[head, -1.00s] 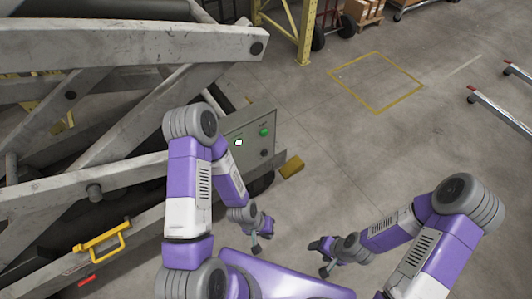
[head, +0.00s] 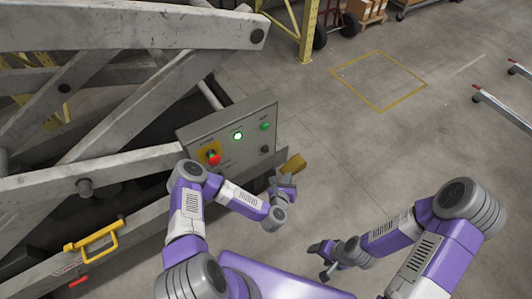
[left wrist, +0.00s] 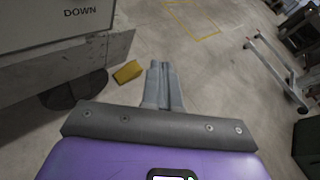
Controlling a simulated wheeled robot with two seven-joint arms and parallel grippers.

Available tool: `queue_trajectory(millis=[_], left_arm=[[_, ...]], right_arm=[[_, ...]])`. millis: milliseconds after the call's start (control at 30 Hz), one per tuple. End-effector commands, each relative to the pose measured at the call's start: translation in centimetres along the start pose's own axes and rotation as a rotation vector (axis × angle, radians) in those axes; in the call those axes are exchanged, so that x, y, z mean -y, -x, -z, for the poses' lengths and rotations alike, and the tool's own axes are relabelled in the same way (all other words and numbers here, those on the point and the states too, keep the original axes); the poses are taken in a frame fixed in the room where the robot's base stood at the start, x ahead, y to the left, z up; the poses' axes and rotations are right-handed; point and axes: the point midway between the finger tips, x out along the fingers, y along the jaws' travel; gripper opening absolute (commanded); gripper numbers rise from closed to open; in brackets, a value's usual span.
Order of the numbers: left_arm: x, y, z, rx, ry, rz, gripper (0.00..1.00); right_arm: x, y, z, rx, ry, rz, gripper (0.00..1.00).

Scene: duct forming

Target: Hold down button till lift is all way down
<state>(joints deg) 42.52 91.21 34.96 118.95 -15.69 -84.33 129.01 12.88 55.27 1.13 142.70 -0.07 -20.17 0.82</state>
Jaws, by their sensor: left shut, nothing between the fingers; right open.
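The grey control panel (head: 225,122) is on the lift (head: 85,140). It carries a red knob on yellow (head: 213,158), a lit whitish-green button (head: 238,136), a green button (head: 265,126) and a dark button (head: 265,150). In the left wrist view the panel's lower part (left wrist: 40,25) shows the label "DOWN"; no button shows there. My left gripper (head: 287,182) is shut and empty, below and right of the panel, apart from it. Its closed fingers show in the left wrist view (left wrist: 163,85). My right gripper (head: 326,262) is open and empty, low over the floor.
A yellow block (head: 293,163) lies just beyond my left gripper. A yellow handle (head: 95,242) is on the lift's side. A yellow post (head: 308,30), cart rails (head: 505,118) and boxes (head: 365,8) stand farther off. The floor around the yellow-taped square (head: 380,80) is clear.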

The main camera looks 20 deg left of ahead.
Motion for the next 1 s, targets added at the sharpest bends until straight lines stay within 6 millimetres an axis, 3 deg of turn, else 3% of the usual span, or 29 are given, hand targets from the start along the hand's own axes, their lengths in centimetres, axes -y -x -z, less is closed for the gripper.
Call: queue_trajectory(millis=[100,233,667,1000], left_arm=[[-1.5,-0.6,-0.5,0.058,0.181,-0.072,0.0],[-2.1,-0.8,-0.9,0.089,0.265,-0.102,0.0],[-2.4,-1.0,-1.1,0.092,0.271,-0.103,0.0],[-5.4,-3.5,-2.8,0.095,0.267,-0.105,0.0]], right_arm=[[-0.1,-0.4,0.0,0.0,0.0,0.0,0.67],[-0.2,-0.5,0.0,0.0,0.0,0.0,0.67],[-0.2,-0.5,0.0,0.0,0.0,0.0,0.67],[-0.3,-0.7,0.0,0.0,0.0,0.0,0.67]])
